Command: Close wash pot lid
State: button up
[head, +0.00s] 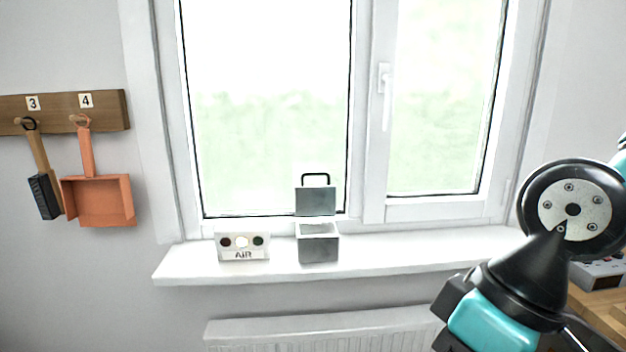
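The wash pot (318,248) is a small grey metal box on the white windowsill, under the window. Its lid (315,201) stands upright at the back edge, open, with a black handle (316,176) on top. The pot's pale inside shows a little from above. My arm's teal and black end is at the lower right, apart from the pot. The fingers of my gripper cannot be made out in this view.
A white AIR panel (242,246) with coloured round spots stands just left of the pot. The windowsill (420,254) is clear to the right. A radiator (320,334) is below. A brush (43,185) and an orange dustpan (100,200) hang on the left wall.

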aim_at(311, 201)
jog(key=k, duration=0.65)
jog(key=u, duration=0.6)
jog(key=i, duration=1.35)
jog(key=z, duration=0.6)
